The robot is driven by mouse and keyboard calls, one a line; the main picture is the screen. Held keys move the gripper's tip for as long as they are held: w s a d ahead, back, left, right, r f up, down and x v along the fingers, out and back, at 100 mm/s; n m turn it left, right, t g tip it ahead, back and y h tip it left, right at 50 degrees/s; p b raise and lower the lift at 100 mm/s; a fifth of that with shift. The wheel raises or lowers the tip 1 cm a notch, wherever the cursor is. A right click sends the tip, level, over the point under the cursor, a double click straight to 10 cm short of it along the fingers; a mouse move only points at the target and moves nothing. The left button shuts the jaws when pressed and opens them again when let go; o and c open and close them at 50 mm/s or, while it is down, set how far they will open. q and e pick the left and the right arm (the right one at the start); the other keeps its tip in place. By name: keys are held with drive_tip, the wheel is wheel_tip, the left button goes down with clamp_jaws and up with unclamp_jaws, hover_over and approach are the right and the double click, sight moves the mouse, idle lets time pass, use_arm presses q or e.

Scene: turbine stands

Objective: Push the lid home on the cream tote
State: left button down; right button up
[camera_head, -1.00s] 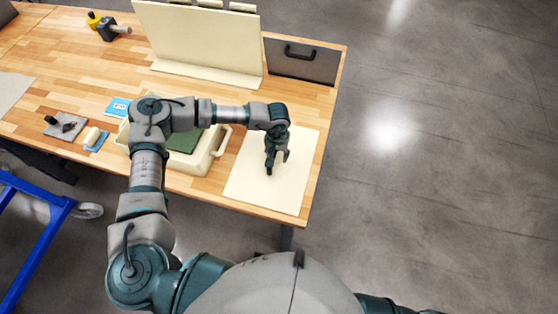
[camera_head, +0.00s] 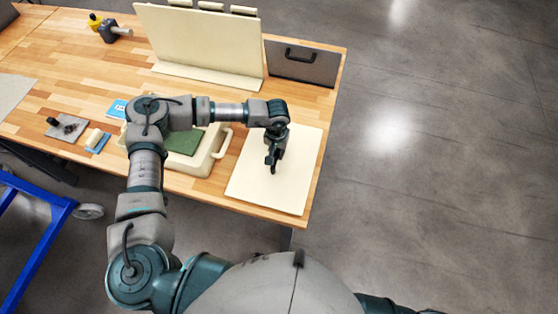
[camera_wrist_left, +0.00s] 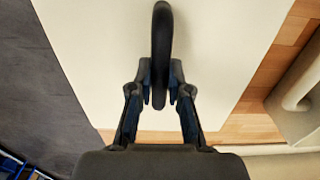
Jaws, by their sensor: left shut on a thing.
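The cream tote (camera_head: 211,161) stands on the wooden bench, partly hidden behind my left arm; something flat and green (camera_head: 184,142) shows inside its rim. A flat cream panel (camera_head: 294,174), which looks like the lid, lies at or just above the bench, right of the tote. I cannot tell whether it touches the bench. My left gripper (camera_head: 273,164) is over the panel's middle. In the left wrist view, its fingers (camera_wrist_left: 160,95) are shut on the panel's black handle (camera_wrist_left: 162,35). The tote's edge (camera_wrist_left: 296,100) also shows there at the right. My right gripper is out of view.
A cream upright board (camera_head: 200,42) stands behind the tote, and a grey panel with a black handle (camera_head: 302,62) is at the back right. Small items on grey and blue pads (camera_head: 68,127) lie left. A blue cart frame (camera_head: 35,245) stands at lower left.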

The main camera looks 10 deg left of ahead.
sight(276, 152)
use_arm(q)
drive_tip(key=shift+a+r+p, duration=0.1)
drive_tip(key=shift+r+p, duration=0.25)
drive_tip(key=shift+r, duration=0.6)
drive_tip(key=shift+a+r+p, duration=0.2)
drive_tip(key=shift+r+p, duration=0.1)
drive_tip(key=shift+r, duration=0.4)
drive_tip(key=shift+a+r+p, duration=0.15)
drive_tip(key=shift+r+p, duration=0.2)
drive_tip(key=shift+r, duration=0.35)
drive_tip(key=shift+r+p, duration=0.3)
drive_tip(key=shift+r, duration=0.45)
drive_tip(key=shift+d+r+p, duration=0.15)
drive_tip(key=shift+r+p, duration=0.2)
drive_tip(key=shift+r, duration=0.4)
drive_tip(key=shift+d+r+p, duration=0.15)
drive_tip(key=shift+r+p, duration=0.15)
drive_tip(key=shift+r, duration=0.45)
drive_tip(key=shift+a+r, duration=0.15)
drive_tip(key=shift+r, duration=0.55)
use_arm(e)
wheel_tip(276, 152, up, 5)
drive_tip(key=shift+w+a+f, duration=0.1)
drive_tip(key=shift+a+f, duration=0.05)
